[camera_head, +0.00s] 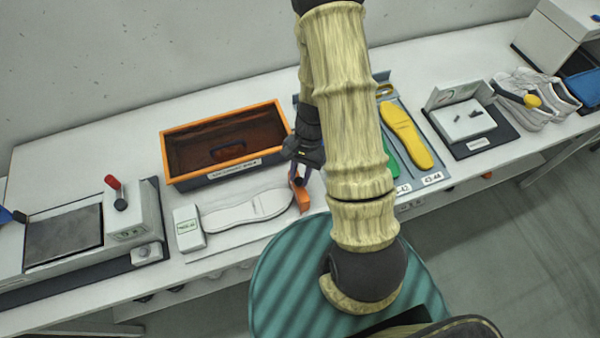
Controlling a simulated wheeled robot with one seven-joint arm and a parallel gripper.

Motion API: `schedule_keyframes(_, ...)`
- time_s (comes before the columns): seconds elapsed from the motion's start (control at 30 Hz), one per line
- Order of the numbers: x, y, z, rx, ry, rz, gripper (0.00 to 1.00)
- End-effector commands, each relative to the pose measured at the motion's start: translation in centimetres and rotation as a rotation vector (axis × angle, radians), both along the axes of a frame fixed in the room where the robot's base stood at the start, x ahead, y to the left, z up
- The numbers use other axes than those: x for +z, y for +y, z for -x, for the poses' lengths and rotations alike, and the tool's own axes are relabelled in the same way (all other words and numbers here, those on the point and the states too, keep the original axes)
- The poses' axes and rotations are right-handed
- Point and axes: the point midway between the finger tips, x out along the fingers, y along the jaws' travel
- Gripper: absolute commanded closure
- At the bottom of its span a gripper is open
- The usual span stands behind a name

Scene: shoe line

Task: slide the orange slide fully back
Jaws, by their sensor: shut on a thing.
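The orange slide (302,198) stands at the right end of a light measuring plate (220,245), at the toe end of a white sole (248,211). A white block (188,228) with a green-lettered label stands at the plate's left end. My dark gripper (299,179) reaches down from above and is shut on the orange slide at its upper part. The slide looks close to the sole's tip; I cannot tell whether they touch. My arm hides the area just right of the slide.
An orange-rimmed dark bin (226,112) stands behind the plate. A press with a red-knobbed lever (114,186) is at left. Right of my arm are a tray with yellow (407,135) and green insoles, a white device (462,120) and white shoes (536,98).

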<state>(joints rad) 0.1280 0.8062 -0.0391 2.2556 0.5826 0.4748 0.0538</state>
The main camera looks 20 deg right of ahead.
Motion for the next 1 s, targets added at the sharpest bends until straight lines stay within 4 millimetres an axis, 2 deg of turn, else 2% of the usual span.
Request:
schedule_keyframes(0.17,0.0,-1.2,-0.1,-0.002,-0.001,0.001,1.00)
schedule_keyframes(0.4,0.0,-5.4,-0.1,-0.005,-0.003,0.001,1.00)
schedule_keyframes(0.47,0.0,-6.1,-0.1,-0.003,-0.003,0.001,1.00)
schedule_keyframes(0.77,0.1,-6.6,-0.1,-0.002,-0.004,0.005,1.00)
schedule_keyframes(0.8,0.1,-6.7,-0.1,-0.002,-0.004,0.005,0.74)
schedule_keyframes(0.9,0.1,-6.6,-0.1,-0.002,-0.004,0.005,0.54)
schedule_keyframes(1.0,0.1,-6.6,-0.1,-0.001,-0.003,0.003,0.53)
